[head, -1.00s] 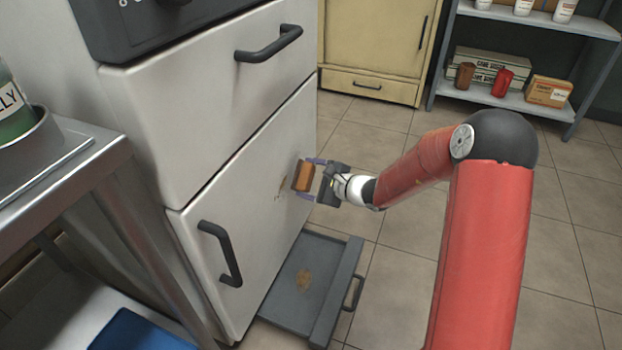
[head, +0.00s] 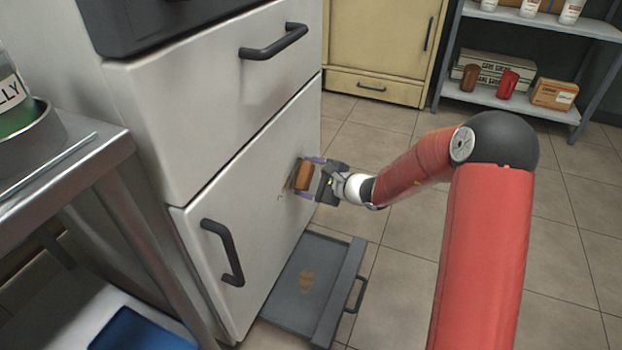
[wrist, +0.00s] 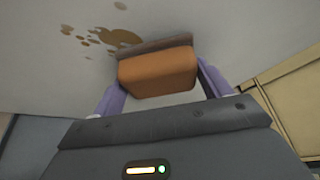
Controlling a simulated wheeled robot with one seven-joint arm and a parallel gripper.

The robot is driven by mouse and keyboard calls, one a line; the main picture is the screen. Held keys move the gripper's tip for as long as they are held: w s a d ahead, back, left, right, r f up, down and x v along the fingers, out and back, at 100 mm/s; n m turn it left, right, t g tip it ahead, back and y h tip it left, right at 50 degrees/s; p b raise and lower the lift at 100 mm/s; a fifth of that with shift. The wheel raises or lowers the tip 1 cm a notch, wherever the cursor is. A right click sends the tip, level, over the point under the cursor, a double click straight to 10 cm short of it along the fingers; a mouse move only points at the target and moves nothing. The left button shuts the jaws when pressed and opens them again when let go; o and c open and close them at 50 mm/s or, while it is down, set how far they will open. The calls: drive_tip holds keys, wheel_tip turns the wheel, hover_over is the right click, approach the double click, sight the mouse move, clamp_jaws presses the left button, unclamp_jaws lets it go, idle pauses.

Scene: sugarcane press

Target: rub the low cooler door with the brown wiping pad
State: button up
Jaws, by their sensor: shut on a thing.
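The low cooler door (head: 245,195) is a white panel with a dark bar handle (head: 223,252) at its lower left. My gripper (head: 310,177) is shut on the brown wiping pad (head: 303,174) and holds it at the door's right part. In the wrist view the pad (wrist: 158,72) sits between two purple fingers, its far face against or very near the door; exact contact is hard to tell. Brown stains (wrist: 112,36) show on the door beside and beyond the pad, mostly to its left in the wrist view. In the head view the pad partly hides them.
A grey tray or drawer (head: 338,290) with a brown mark sticks out at floor level below the door. A metal table (head: 85,150) stands at left. A cream cabinet (head: 380,45) and a shelf (head: 530,105) stand behind. Tiled floor at right is clear.

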sight(304, 186)
drive_tip(key=shift+w+a, duration=0.1)
drive_tip(key=shift+a, duration=0.15)
